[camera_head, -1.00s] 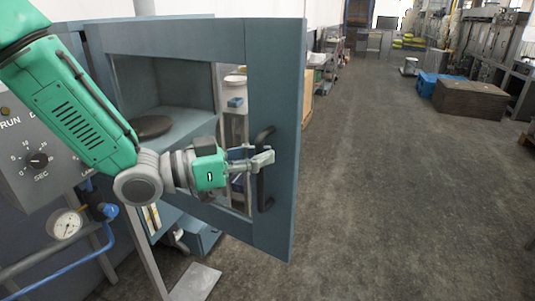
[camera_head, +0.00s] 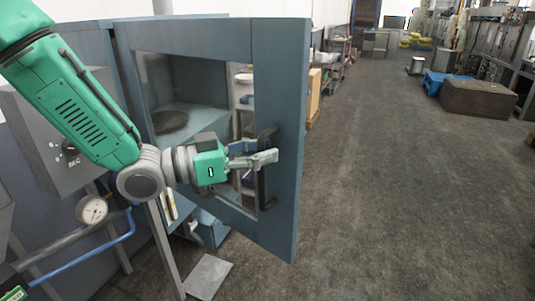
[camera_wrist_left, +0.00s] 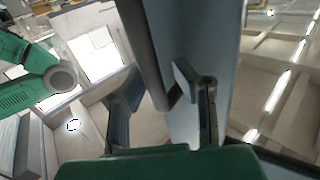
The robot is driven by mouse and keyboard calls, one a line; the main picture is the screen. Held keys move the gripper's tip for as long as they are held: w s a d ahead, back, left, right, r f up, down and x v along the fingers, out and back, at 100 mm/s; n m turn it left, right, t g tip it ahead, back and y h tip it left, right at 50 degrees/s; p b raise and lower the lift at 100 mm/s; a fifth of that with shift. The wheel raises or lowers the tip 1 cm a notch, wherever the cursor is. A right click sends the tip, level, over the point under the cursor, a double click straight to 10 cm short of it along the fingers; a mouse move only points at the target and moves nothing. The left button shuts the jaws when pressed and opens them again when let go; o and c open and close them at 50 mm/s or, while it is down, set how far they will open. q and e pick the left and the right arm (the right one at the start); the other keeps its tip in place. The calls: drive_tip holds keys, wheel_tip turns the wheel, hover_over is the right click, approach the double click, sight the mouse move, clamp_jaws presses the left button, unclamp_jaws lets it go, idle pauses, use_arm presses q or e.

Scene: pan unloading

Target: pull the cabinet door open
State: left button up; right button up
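The blue-grey cabinet door (camera_head: 279,90) has a large window and stands ajar, swung out from the cabinet (camera_head: 192,88) in the head view. Its dark bar handle (camera_head: 264,190) is near the free edge. My left gripper (camera_head: 262,156) is at the upper part of the handle. In the left wrist view, the handle (camera_wrist_left: 145,50) runs between the two fingers (camera_wrist_left: 160,95), which are spread apart. The handle is closer to the right finger; contact is unclear. A dark round pan (camera_head: 170,121) lies inside the cabinet.
A grey control box with a knob (camera_head: 70,150), a gauge (camera_head: 92,210) and pipes are at the left. A grey plate (camera_head: 208,276) is low in front. The floor (camera_head: 390,200) to the right is clear, with a brown box (camera_head: 478,99) farther back.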

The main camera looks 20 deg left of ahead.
use_arm(q)
drive_tip(key=v, duration=1.2)
drive_tip(key=shift+a+f, duration=0.2)
drive_tip(key=shift+f, duration=0.05)
use_arm(e)
drive_tip(key=shift+a, duration=0.1)
use_arm(q)
wheel_tip(320, 180, down, 33)
drive_tip(key=s+n+g+y+b, duration=0.3)
drive_tip(key=n+g+y+b, duration=0.1)
drive_tip(key=n+y+b, duration=0.4)
drive_tip(key=s+a+f+n+g+y+b, duration=0.2)
drive_tip(key=s+f+g+y+b, duration=0.3)
drive_tip(key=s+f, duration=1.4)
drive_tip(key=shift+f+g+y, duration=0.2)
drive_tip(key=shift+g+y, duration=0.4)
drive_tip(key=shift+g, duration=0.1)
use_arm(e)
wheel_tip(320, 180, down, 13)
drive_tip(key=shift+a, duration=0.15)
